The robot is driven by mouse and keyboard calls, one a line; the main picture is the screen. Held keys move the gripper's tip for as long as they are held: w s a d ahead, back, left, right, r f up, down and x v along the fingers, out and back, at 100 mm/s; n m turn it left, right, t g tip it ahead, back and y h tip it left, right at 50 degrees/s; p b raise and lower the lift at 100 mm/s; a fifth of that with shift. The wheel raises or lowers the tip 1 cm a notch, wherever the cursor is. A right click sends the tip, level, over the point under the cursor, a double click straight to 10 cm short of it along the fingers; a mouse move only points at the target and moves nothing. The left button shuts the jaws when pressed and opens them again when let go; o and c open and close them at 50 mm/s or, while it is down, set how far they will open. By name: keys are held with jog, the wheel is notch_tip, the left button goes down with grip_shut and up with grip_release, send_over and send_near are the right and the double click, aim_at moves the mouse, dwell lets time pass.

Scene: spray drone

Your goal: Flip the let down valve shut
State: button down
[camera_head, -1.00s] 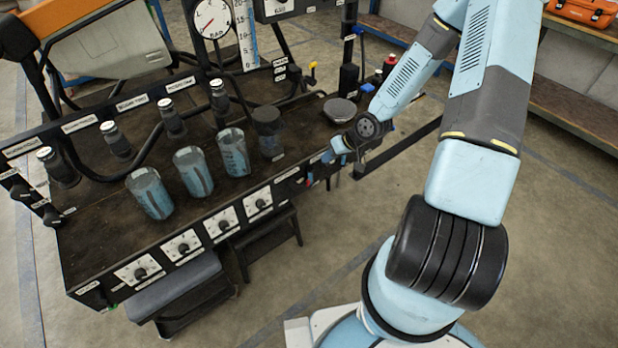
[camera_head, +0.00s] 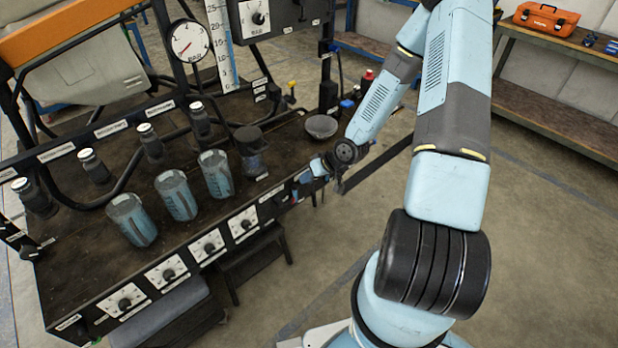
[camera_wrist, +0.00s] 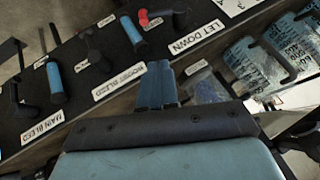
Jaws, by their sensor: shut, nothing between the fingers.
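My gripper (camera_wrist: 156,86) is shut and empty, its blue fingers together in the wrist view. It points at the dark valve panel on the bench's right end. The "LET DOWN" label (camera_wrist: 197,37) is ahead and to the right of the fingertips. Beside it, at the top edge, is the let down valve (camera_wrist: 165,13), a dark lever with a red part to its left. Its exact position is hard to tell. The fingers appear apart from it. In the head view my gripper (camera_head: 308,180) is at the bench's front right corner, where the valves are too small to make out.
Clear cups with blue markings (camera_head: 175,196) stand on the bench (camera_head: 75,255). A grey bowl (camera_head: 321,127) sits behind my gripper. Floor to the right is open.

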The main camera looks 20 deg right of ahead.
jog(key=x, duration=0.6)
jog(key=shift+w+a+f, duration=0.1)
jog(key=shift+f, duration=0.05)
jog(key=f, duration=0.2)
jog(key=a+f, duration=0.1)
jog(key=shift+s, duration=0.35)
jog(key=shift+s+a+f, duration=0.15)
jog(key=shift+s+f, duration=0.05)
jog(key=shift+f, duration=0.4)
